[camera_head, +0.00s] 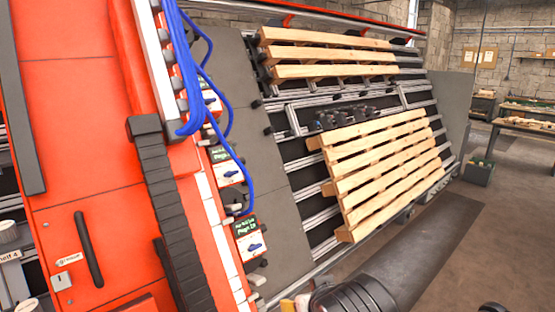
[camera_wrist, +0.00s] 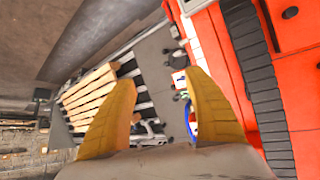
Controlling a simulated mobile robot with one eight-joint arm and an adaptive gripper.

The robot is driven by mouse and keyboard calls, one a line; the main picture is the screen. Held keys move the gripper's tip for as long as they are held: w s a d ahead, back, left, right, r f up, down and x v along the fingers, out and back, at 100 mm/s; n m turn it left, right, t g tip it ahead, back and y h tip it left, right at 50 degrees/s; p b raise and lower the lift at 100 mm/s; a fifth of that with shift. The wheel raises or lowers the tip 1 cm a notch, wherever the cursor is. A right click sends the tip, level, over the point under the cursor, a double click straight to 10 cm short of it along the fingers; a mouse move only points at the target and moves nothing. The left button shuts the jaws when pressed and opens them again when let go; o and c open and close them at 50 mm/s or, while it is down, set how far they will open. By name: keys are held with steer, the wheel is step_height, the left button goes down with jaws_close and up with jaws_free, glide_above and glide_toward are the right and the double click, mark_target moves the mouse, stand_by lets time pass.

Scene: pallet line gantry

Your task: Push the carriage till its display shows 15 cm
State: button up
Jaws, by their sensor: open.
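A large red gantry unit (camera_head: 85,170) with a black handle fills the left of the head view; its red body (camera_wrist: 295,80) also shows at the right of the wrist view. I cannot tell for certain which part is the carriage, and no display with a readable centimetre figure shows. My gripper (camera_wrist: 160,79) is open in the wrist view, its two yellow fingers apart with nothing between them. A small yellow part of it shows at the bottom edge of the head view, in front of the line and apart from the red unit.
Wooden pallets (camera_head: 385,175) lie on the sloping rack right of the gantry. A black cable chain (camera_head: 172,200) and blue hoses (camera_head: 188,75) run along the red unit. Small labelled boxes (camera_head: 248,240) line its edge. The floor (camera_head: 485,240) at the right is largely clear.

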steer(key=s+d+f+m+g+b, duration=0.1)
steer(key=s+d+f, duration=0.2)
steer(key=d, duration=0.3)
steer(key=s+d+f+m+h+b, duration=0.1)
steer(key=s+d+f+b, duration=0.1)
steer(key=s+d, duration=0.3)
steer(key=shift+d+f+g, duration=0.4)
steer(key=shift+d+f, duration=0.35)
steer(key=shift+d, duration=0.1)
